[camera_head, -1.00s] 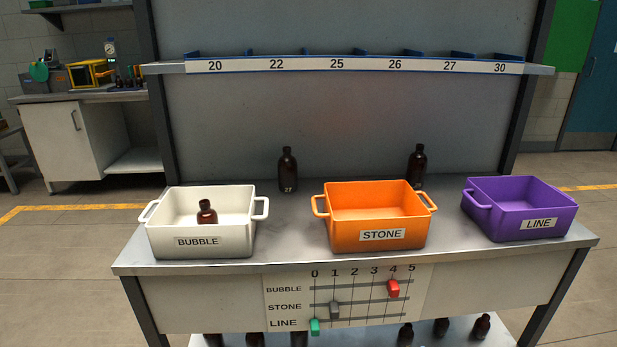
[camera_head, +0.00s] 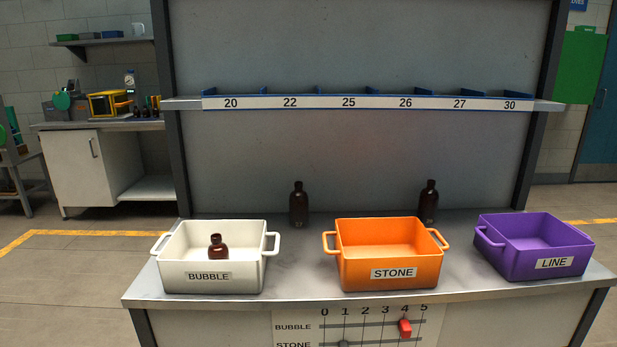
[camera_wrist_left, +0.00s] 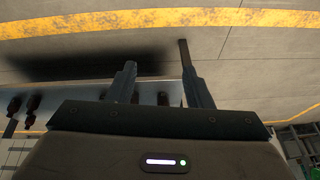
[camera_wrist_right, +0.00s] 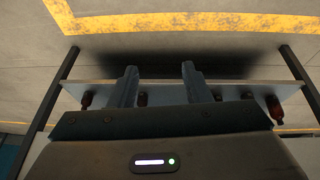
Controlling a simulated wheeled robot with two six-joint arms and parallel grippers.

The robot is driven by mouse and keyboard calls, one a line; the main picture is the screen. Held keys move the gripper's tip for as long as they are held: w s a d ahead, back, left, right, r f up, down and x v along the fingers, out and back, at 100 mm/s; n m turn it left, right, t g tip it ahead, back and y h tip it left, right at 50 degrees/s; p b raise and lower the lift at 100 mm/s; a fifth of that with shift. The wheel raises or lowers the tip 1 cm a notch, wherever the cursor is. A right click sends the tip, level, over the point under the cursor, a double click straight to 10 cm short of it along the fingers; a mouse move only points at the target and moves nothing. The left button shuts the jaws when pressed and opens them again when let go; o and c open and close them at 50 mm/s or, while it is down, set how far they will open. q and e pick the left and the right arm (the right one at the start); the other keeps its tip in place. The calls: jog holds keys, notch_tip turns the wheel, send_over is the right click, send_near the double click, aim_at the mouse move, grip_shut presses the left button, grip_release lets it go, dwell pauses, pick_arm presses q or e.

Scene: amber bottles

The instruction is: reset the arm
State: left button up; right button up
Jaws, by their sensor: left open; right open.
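My left gripper (camera_wrist_left: 157,75) shows in the left wrist view, its two fingers apart with nothing between them. My right gripper (camera_wrist_right: 159,72) shows in the right wrist view, also with its fingers apart and empty. Neither arm shows in the head view. Both wrist views show floor with a yellow line beyond the fingers, and a low shelf with several dark bottles, such as one bottle (camera_wrist_right: 275,108) at the right.
A bench (camera_head: 300,277) bears a white BUBBLE bin (camera_head: 235,284) holding one amber bottle (camera_head: 218,248), an empty orange STONE bin (camera_head: 365,282) and an empty purple LINE bin (camera_head: 510,266). Two bottles (camera_head: 298,205) (camera_head: 428,203) stand behind. A numbered shelf (camera_head: 375,103) hangs above.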

pick_arm(q)
notch_tip(320, 180, down, 17)
jog(key=s+a+g+p, duration=0.1)
jog(key=a+g+p, duration=0.1)
jog(key=p, duration=0.4)
pick_arm(e)
notch_tip(320, 180, down, 17)
jog(key=s+d+g, duration=0.1)
jog(key=d+g, duration=0.1)
pick_arm(q)
jog(key=s+a+f+p, duration=0.2)
jog(key=s+f+p, duration=0.3)
jog(key=s+f, duration=0.6)
jog(key=shift+s+f+g, duration=0.4)
jog(key=shift+s, duration=0.25)
pick_arm(e)
jog(key=s+d+f, duration=0.2)
jog(key=s+f, duration=0.9)
jog(key=s, duration=0.1)
jog(key=shift+f+g, duration=0.4)
pick_arm(q)
jog(key=shift+d, duration=0.1)
pick_arm(e)
jog(key=shift+s, duration=0.2)
